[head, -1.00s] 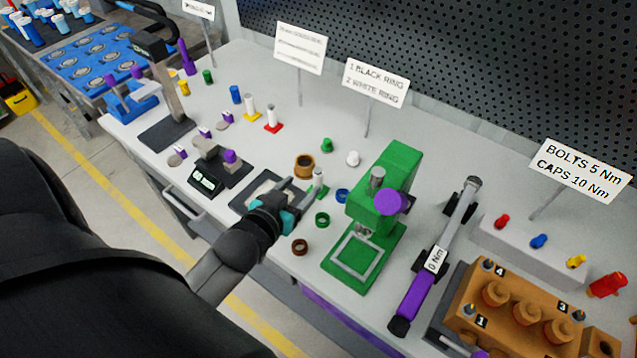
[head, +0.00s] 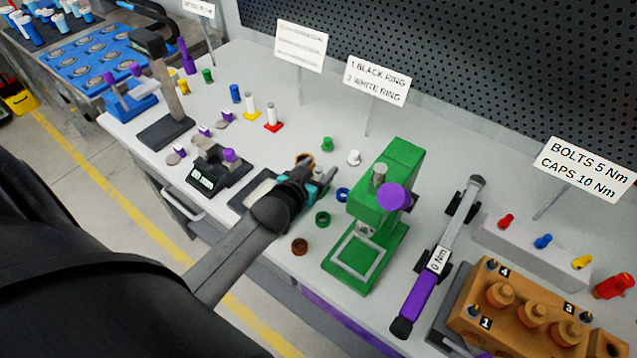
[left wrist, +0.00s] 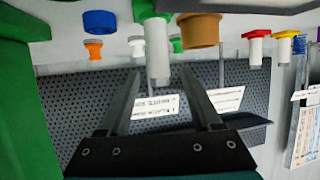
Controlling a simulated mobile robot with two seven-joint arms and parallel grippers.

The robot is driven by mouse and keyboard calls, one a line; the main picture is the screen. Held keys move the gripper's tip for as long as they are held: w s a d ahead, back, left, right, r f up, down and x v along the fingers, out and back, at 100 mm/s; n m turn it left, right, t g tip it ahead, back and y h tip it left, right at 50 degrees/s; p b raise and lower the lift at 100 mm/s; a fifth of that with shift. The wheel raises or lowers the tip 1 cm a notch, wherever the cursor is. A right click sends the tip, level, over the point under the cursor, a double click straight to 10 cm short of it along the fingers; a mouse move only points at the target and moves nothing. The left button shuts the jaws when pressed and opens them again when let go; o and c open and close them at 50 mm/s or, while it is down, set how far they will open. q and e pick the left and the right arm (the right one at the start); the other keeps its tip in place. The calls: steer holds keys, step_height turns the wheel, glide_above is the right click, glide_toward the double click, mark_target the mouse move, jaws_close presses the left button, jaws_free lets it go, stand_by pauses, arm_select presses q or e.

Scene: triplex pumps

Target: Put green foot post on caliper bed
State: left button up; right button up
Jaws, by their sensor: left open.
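The green foot post (left wrist: 158,48) is a white post with a green foot, seen in the left wrist view between my fingertips. In the head view my gripper mostly hides it. My left gripper (head: 316,174) is open at the post; I cannot tell whether its fingers touch it. A dark device with a small lit display and a purple knob, apparently the caliper with its bed (head: 237,172), stands left of the gripper in the head view. My right gripper is not in view.
A brown ring (head: 304,161) is close behind the gripper. Green (head: 322,219) and blue (head: 342,195) rings lie near it. A green press (head: 386,190) stands to the right. Red-foot (head: 272,118) and yellow-foot (head: 251,107) posts stand farther back.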

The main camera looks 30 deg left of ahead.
arm_select(q)
jaws_close()
stand_by(0.5)
stand_by(0.9)
